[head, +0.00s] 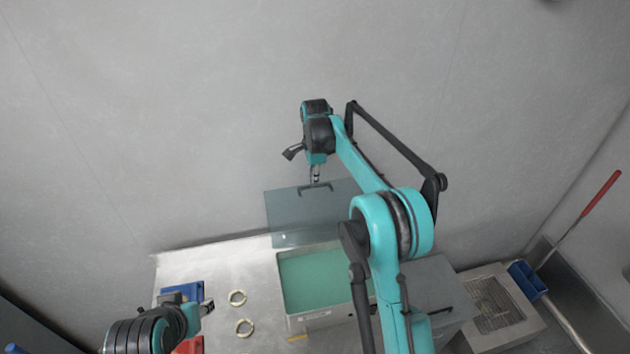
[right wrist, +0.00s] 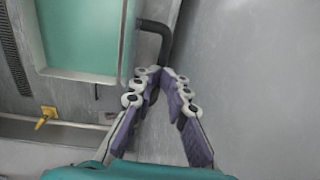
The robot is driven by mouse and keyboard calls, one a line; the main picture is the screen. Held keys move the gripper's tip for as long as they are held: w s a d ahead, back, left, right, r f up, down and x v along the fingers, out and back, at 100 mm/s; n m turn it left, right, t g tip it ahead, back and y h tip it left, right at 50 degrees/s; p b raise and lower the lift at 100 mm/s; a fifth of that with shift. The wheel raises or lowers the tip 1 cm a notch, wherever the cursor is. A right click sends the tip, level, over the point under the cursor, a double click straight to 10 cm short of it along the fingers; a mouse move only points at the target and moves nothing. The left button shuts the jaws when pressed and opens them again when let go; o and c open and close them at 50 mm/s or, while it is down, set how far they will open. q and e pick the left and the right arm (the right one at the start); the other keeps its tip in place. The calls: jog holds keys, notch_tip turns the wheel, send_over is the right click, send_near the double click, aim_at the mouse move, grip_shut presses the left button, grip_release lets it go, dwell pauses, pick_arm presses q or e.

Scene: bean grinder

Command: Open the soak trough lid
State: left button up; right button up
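The soak trough (head: 309,322) is a pale box with green content, and its top shows open in the head view. Its bluish see-through lid (head: 285,215) stands raised, close to upright, at the trough's back edge. A dark bar handle (head: 303,190) is near the lid's top edge. My right gripper (head: 316,182) is at this handle. In the right wrist view, its fingertips (right wrist: 160,73) are close together at the end of the dark handle (right wrist: 157,27), and they appear shut on it. My left gripper (head: 207,308) is low at the left, its fingers too small to read.
Two pale rings (head: 237,298) (head: 244,327) lie on the metal table (head: 215,262). A blue item (head: 183,291) and a red item (head: 189,346) are near my left gripper. A grey panel (head: 430,278) and a grated tray (head: 492,303) are at the right. The wall is close behind the lid.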

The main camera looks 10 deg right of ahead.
pick_arm(q)
jog(key=shift+f, duration=0.25)
pick_arm(e)
jog(key=shift+a+f, duration=0.3)
jog(key=shift+f, duration=0.55)
jog(key=shift+w+r, duration=0.1)
jog(key=shift+r, duration=0.45)
pick_arm(q)
jog(key=shift+w, duration=0.7)
pick_arm(e)
notch_tip(320, 180, up, 12)
jog(key=s, duration=0.1)
jog(key=shift+d+r, duration=0.25)
jog(key=shift+d, duration=0.05)
pick_arm(q)
jog(key=shift+s, duration=0.1)
pick_arm(e)
jog(key=shift+s, duration=0.1)
